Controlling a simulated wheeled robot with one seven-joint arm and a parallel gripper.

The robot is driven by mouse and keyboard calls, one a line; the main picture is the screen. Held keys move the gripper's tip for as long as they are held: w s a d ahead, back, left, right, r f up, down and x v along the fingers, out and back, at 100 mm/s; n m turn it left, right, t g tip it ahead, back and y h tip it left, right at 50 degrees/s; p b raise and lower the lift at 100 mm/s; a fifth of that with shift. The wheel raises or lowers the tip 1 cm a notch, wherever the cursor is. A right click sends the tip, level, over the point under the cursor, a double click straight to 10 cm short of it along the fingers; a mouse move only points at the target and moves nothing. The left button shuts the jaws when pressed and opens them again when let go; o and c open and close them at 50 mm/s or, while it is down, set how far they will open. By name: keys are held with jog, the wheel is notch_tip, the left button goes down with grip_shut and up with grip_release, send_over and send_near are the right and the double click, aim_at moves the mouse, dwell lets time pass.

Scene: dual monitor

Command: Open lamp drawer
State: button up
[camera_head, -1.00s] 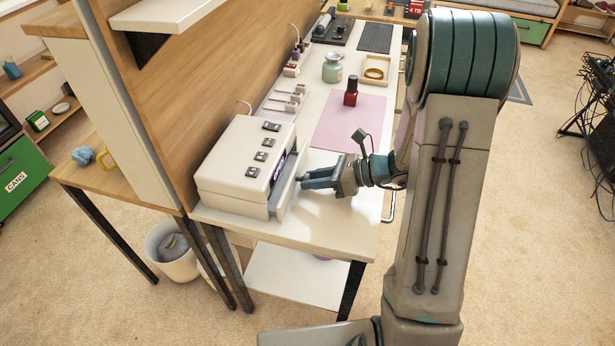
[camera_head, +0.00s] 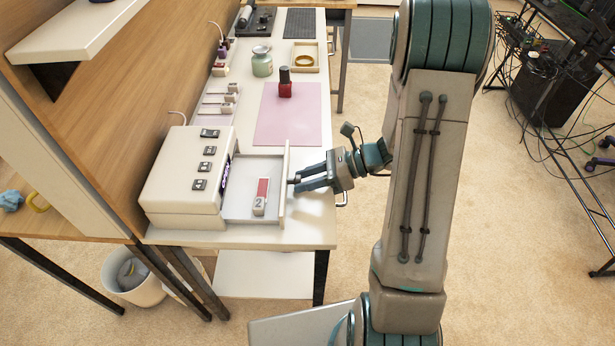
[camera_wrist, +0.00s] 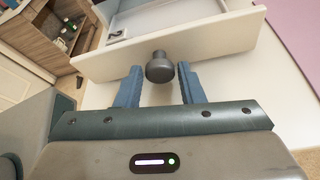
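The white lamp box (camera_head: 188,175) with several dark buttons on top stands on the desk's left side. Its drawer (camera_head: 240,197) is pulled out to the right, showing a shallow tray. Inside lies a small red-and-white item (camera_head: 261,197) marked "2". My gripper (camera_head: 295,182) is at the outer side of the drawer front. In the wrist view, the drawer front (camera_wrist: 215,42) carries a round dark knob (camera_wrist: 159,67). My gripper's blue fingers (camera_wrist: 160,70) are apart on either side of the knob, with visible gaps, so it is open.
Behind the box on the white desk are a pink mat (camera_head: 288,117), a red bottle (camera_head: 285,87), a green jar (camera_head: 262,63) and a tray with a ring (camera_head: 304,59). A wooden panel (camera_head: 120,90) borders the desk's left.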

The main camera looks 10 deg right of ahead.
jog(key=shift+o, duration=0.9)
jog(key=shift+d, duration=0.1)
jog(key=p+v, duration=0.1)
jog(key=v, duration=1.2)
jog(key=shift+d, duration=0.4)
jog(key=shift+s+a+r, duration=0.1)
jog(key=shift+r, duration=0.05)
jog(key=s+a+r+n+h+p, duration=0.2)
jog(key=s+r+n+h+p, duration=0.1)
jog(key=r+n, duration=0.3)
jog(key=s+a+r+n+h+p, duration=0.3)
jog(key=r+n+h, duration=0.3)
jog(key=n, duration=0.2)
jog(key=s+a+r+n+t+h+p, duration=0.1)
jog(key=s+a+r+n+h+p, duration=0.2)
jog(key=n, duration=0.5)
notch_tip(320, 180, up, 3)
jog(key=s+h+p, duration=0.1)
jog(key=s, duration=0.1)
jog(key=shift+s+a+r, duration=0.2)
jog(key=shift+s+a, duration=0.05)
jog(key=shift+s, duration=0.1)
